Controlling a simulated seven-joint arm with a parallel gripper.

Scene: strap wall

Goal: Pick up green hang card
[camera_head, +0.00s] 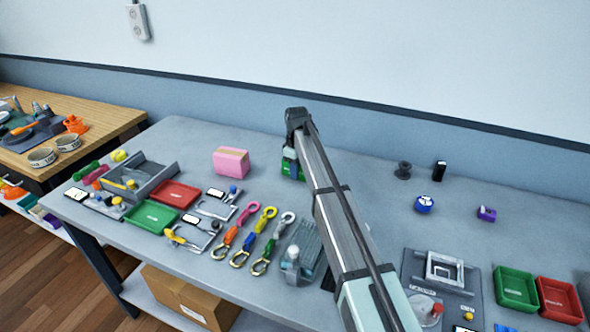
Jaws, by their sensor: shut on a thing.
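The green hang card (287,168) stands near the back of the grey table, left of my arm. Its right side is partly hidden by my arm link. My gripper (291,154) points down at the card's top, mostly hidden behind the arm, and is shut on the card. I cannot tell whether the card's lower edge touches the table.
A pink box (231,163) stands left of the card. In front lie several carabiner straps (252,236) and a clear container (300,247). A black spool (403,170) and a blue round item (424,204) are to the right. The table between them is clear.

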